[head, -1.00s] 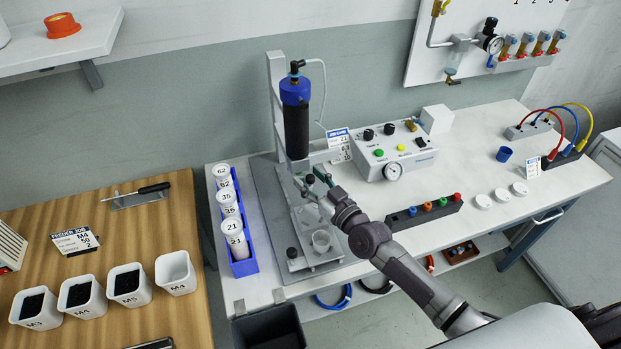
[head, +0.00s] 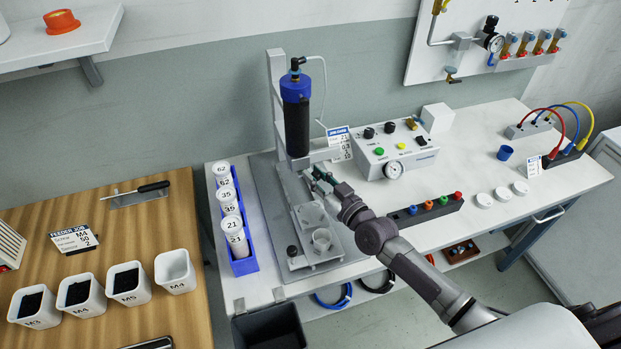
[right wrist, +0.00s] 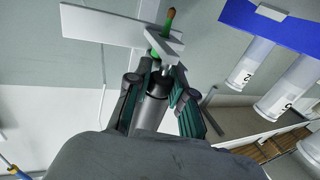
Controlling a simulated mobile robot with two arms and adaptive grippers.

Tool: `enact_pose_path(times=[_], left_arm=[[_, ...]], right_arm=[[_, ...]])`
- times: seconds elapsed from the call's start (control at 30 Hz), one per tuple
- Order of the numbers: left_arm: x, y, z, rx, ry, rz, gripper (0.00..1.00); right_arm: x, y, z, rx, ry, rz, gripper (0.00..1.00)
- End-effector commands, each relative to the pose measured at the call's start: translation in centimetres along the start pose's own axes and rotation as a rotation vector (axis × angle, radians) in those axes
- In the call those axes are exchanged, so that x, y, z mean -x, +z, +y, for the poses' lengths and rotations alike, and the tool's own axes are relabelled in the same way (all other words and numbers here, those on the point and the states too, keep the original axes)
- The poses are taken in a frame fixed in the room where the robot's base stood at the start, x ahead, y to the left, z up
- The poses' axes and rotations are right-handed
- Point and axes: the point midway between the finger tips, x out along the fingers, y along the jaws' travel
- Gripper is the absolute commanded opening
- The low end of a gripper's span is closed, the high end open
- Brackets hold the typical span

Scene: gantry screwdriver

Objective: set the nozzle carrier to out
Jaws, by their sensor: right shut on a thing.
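The gantry stand (head: 272,95) carries a black cylinder with a blue cap (head: 296,115). My right gripper (head: 317,180) is beside the stand's column, below the cylinder. In the right wrist view my right gripper (right wrist: 160,88) is shut on a dark grey cylindrical part (right wrist: 153,107), apparently of the nozzle carrier. Just beyond it are a white block and a green piece with an orange tip (right wrist: 170,18). My fingers hide much of the carrier in the head view, so its exact position is hard to tell. My left gripper is not in view.
A clear cup (head: 321,240) stands on the fixture below my gripper. A blue rack (head: 242,262) with numbered white bottles stands left. A control box (head: 396,150) and a dark block with coloured knobs (head: 425,211) stand right. A wooden table (head: 120,225) holds labelled bins.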

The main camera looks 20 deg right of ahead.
Motion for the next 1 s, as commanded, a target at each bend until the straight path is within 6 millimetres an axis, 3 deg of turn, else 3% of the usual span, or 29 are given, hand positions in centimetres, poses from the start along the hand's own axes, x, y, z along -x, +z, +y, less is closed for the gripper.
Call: enact_pose_path(times=[0.1,0.3,0.7,0.73,0.8,0.87,1.0], left_arm=[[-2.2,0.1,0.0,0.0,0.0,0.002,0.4],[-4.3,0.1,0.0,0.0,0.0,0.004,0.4],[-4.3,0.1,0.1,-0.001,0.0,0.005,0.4],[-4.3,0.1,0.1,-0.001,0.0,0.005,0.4],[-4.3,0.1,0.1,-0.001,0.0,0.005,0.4],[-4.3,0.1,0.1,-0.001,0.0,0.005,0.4],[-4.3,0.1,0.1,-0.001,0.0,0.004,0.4]], right_arm=[[1.0,0.7,3.2,0.013,0.002,-0.001,0.0],[2.2,0.5,6.8,0.008,0.001,-0.001,0.0],[2.5,0.0,7.7,0.002,0.003,-0.003,0.0],[2.5,0.0,7.8,0.002,0.003,-0.003,0.27],[2.5,0.0,7.8,0.002,0.003,-0.003,0.39],[2.5,0.0,7.7,0.002,0.003,-0.002,0.48],[2.5,0.0,7.7,0.002,0.002,-0.002,0.49]])
